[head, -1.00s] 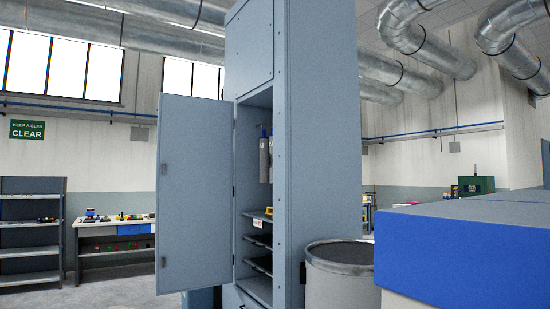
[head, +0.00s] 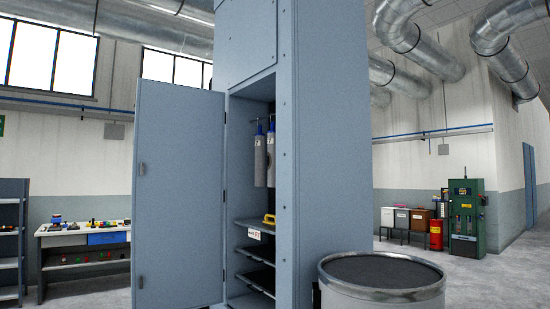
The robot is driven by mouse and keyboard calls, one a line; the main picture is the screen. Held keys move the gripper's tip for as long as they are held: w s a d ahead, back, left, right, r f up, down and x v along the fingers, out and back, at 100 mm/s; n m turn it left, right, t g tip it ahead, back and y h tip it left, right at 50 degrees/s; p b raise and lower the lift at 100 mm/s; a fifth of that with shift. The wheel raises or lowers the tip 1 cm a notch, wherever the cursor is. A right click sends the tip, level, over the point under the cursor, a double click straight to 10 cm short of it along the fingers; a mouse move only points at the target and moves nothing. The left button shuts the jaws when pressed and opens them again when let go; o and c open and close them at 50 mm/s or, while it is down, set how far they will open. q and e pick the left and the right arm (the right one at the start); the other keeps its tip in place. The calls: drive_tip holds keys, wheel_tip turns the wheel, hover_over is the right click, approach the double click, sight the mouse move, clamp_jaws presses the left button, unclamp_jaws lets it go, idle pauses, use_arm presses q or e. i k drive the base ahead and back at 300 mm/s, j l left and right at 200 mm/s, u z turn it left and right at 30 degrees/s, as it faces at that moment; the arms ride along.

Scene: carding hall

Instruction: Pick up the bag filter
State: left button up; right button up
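Long grey bag-like filters hang inside the open tall blue-grey cabinet. One bag filter (head: 260,160) with a blue top hangs in front, and another (head: 271,158) hangs close beside it, partly hidden by the cabinet's right side. I cannot tell which one the task means. Below them, a shelf (head: 262,231) carries a yellow-handled item (head: 269,220) and a white label. Neither of my grippers is in view.
The cabinet door (head: 180,200) stands open to the left. A grey drum (head: 380,285) stands right of the cabinet (head: 330,150). A workbench (head: 60,240) is at back left. A green machine (head: 466,218) and bins are at back right, with clear floor before them.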

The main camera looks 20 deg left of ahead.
sight(270, 140)
drive_tip(key=i+j, duration=0.2)
drive_tip(key=j, duration=0.2)
drive_tip(key=i+j, duration=0.2)
drive_tip(key=j, duration=0.25)
drive_tip(key=i+j, duration=0.2)
drive_tip(key=j, duration=0.2)
drive_tip(key=i+j, duration=0.25)
drive_tip(key=j, duration=0.2)
drive_tip(key=i+j, duration=0.2)
drive_tip(key=j, duration=0.2)
drive_tip(key=i+j, duration=0.2)
drive_tip(key=j, duration=0.25)
drive_tip(key=i+j, duration=0.2)
drive_tip(key=j, duration=0.2)
drive_tip(key=i+j, duration=0.2)
drive_tip(key=j, duration=0.25)
drive_tip(key=i+j+u, duration=0.15)
drive_tip(key=i, duration=0.55)
